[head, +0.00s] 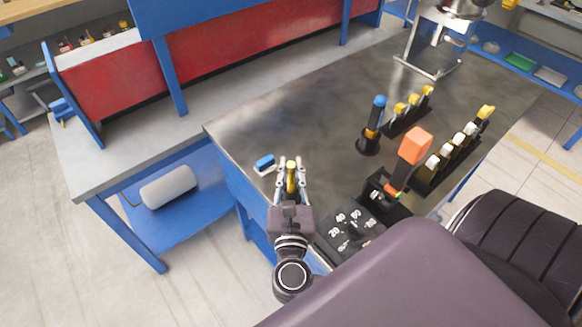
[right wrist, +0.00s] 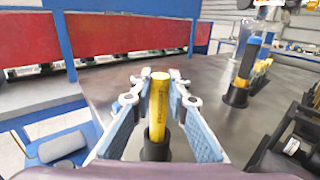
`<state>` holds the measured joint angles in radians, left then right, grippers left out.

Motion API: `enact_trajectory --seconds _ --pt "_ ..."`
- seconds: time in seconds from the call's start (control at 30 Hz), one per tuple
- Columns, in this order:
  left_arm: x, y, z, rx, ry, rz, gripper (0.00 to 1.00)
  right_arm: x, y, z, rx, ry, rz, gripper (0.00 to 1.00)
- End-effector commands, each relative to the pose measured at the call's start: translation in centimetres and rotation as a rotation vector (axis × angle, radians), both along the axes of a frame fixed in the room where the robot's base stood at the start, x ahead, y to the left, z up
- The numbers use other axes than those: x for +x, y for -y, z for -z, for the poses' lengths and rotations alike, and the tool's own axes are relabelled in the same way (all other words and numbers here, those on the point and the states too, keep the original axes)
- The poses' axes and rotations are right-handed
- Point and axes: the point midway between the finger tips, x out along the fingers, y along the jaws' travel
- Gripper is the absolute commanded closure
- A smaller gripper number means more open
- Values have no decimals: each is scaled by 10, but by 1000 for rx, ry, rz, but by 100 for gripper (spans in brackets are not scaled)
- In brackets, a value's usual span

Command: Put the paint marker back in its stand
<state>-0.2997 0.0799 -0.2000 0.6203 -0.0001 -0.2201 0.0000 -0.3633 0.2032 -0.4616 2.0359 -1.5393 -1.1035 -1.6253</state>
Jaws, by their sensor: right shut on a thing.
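The yellow paint marker (head: 291,177) is upright between the fingers of my right gripper (head: 290,185), near the table's left edge. In the right wrist view, my right gripper (right wrist: 158,105) is shut on the yellow marker (right wrist: 159,100), which has dark lettering. A wider black cylinder (right wrist: 155,147) shows at the marker's lower end; I cannot tell whether it is a stand or part of the marker. A blue-topped marker (head: 376,113) stands in a round black holder (head: 368,145) to the right. My left gripper is not in view.
Black racks with yellow-topped items (head: 452,150), an orange-headed tool (head: 415,145) and a numbered black case (head: 350,228) stand on the right. The table's middle (head: 310,115) is clear.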

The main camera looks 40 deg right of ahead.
Motion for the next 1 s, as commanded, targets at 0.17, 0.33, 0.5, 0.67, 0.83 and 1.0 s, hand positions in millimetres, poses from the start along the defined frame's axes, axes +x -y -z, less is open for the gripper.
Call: enact_trajectory --seconds 0.17,0.33,0.5,0.67,0.83,1.0 --pt "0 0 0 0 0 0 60 0 0 0 0 0 0 100" --pt "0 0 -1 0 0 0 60 0 0 0 0 0 0 100" --pt "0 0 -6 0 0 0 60 0 0 -1 0 -1 0 100" --pt "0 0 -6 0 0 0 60 0 0 0 0 -1 0 100" --pt "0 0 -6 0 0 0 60 0 0 0 1 -1 0 81" --pt "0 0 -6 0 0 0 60 0 0 0 0 0 0 65"
